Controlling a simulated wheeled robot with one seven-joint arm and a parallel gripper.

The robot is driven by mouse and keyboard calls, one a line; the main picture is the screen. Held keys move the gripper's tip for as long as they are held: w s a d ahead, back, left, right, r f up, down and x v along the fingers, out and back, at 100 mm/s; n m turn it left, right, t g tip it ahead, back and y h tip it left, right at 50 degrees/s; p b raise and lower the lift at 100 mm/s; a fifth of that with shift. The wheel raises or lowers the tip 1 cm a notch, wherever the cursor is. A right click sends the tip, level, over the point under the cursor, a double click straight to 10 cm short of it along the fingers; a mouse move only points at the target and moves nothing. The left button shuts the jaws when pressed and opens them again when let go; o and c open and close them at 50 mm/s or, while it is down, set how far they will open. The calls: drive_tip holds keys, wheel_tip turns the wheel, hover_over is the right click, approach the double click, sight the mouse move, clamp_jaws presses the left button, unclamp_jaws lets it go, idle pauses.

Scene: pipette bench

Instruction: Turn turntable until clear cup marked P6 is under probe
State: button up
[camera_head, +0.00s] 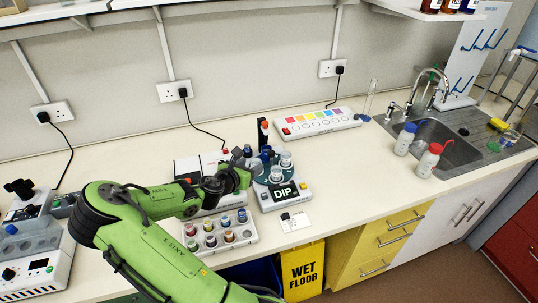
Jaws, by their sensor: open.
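The turntable (259,179) is a dark teal disc on a white instrument with a "DIP" display (284,193). Clear cups stand on its right side, one towards the back (286,158) and one towards the front (276,174). Dark blue items (266,153) show at its back left. Any P6 mark is too small to read. My arm and gripper hide part of the left side.
A white rack (252,236) with several capped vials stands in front of my gripper. A white card (295,221) lies near the bench's front edge. A colour-chart panel (318,123) is behind. Wash bottles (405,139) and a sink (455,150) are at right. Bench right of the turntable is clear.

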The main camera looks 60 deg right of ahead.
sight(270, 154)
drive_tip(key=x, duration=1.5)
drive_tip(key=shift+f, duration=0.2)
drive_tip(key=shift+c, duration=0.3)
clamp_jaws()
